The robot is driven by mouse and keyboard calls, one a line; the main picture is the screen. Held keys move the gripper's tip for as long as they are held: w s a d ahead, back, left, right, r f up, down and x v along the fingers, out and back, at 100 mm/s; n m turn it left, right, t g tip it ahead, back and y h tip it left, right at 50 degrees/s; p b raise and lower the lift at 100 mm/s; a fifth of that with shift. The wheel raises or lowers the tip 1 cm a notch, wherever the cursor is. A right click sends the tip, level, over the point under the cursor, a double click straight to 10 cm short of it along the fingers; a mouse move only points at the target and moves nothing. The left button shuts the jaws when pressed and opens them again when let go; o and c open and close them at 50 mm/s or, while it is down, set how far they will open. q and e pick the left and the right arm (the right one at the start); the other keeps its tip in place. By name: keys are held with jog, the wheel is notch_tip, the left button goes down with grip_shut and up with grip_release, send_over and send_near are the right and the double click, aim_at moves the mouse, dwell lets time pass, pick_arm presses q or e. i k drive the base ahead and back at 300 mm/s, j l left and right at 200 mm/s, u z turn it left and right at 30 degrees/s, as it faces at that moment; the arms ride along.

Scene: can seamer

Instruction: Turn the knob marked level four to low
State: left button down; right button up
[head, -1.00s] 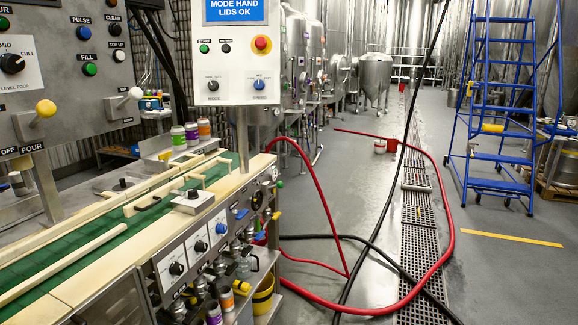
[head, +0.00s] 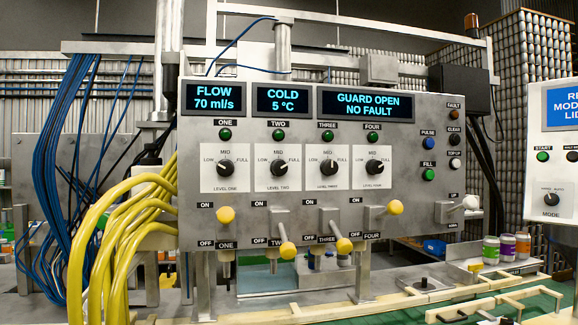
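The level four knob (head: 374,167) is a black dial on a white plate, rightmost of a row on the grey control panel (head: 425,190). Its plate reads LOW at left, MID at top and FULL at right. Its pointer appears to lean toward the FULL side, though it is small. A green lamp (head: 372,137) sits above it under the label FOUR. The level three knob (head: 328,167) is next to it on the left, then the level two knob (head: 278,167) and the level one knob (head: 226,167). Neither gripper is in view.
Yellow-balled levers stick out below the knobs; lever four (head: 395,207) is up and lever three (head: 344,245) hangs down. Yellow hoses (head: 125,225) crowd the left. A second panel (head: 550,150) stands at right. Cans (head: 507,247) stand near the green conveyor (head: 540,300).

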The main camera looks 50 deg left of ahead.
aim_at(373, 167)
jog(key=u, duration=1.35)
